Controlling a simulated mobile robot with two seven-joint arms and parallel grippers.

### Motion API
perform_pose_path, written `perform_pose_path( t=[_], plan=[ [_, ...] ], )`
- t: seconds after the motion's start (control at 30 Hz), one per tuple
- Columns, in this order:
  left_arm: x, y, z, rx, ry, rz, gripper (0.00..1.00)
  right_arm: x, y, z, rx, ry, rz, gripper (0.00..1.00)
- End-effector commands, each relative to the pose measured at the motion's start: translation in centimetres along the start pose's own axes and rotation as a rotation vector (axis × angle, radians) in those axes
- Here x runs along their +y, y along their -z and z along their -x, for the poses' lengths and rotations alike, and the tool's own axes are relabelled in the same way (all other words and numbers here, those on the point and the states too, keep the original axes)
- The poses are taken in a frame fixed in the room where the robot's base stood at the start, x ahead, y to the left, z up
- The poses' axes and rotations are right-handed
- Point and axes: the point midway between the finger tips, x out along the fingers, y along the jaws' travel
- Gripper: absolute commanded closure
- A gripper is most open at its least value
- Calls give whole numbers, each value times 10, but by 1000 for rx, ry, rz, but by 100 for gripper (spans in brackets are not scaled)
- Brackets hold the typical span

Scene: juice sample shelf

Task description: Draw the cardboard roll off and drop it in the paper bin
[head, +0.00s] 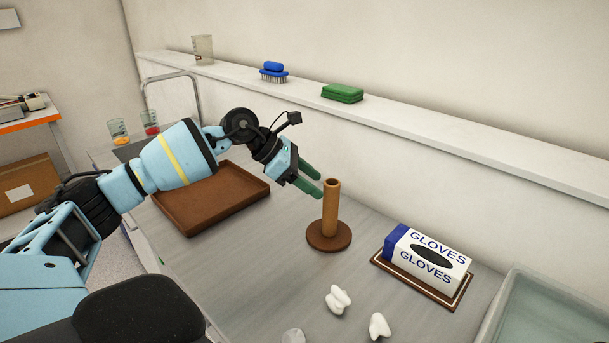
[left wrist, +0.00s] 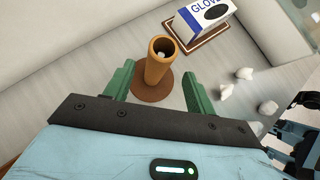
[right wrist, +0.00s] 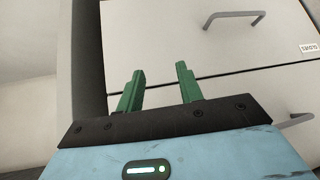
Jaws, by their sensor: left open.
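The cardboard roll (head: 330,208) is a tan tube standing upright on a round brown base (head: 328,240) on the grey counter. In the left wrist view, the roll stands between and beyond the two fingers; contact cannot be told. My right gripper (right wrist: 160,67) is open and empty, facing pale drawer fronts (right wrist: 205,40). I cannot identify a paper bin.
A glove box (head: 425,262) on a brown mat stands right of the roll. White crumpled pieces (head: 338,300) lie in front. A brown tray (head: 215,200) is behind my left arm. A wall ledge (head: 400,115) holds a brush (head: 273,73) and green block (head: 342,93).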

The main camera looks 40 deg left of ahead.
Motion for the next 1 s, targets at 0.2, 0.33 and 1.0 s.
perform_pose_path(
  t=[0.2, 0.33, 1.0],
  plan=[
    [0, 2, -32, 2, 4, 2, 45, -2, -5, -5, -6, 2, -8, 64],
    [0, 1, -46, 0, 3, 1, 45, -2, -6, -7, -6, 2, -10, 64],
    [0, 0, -63, 0, -1, 0, 51, -2, -10, -10, -12, 3, -8, 64]
  ],
)
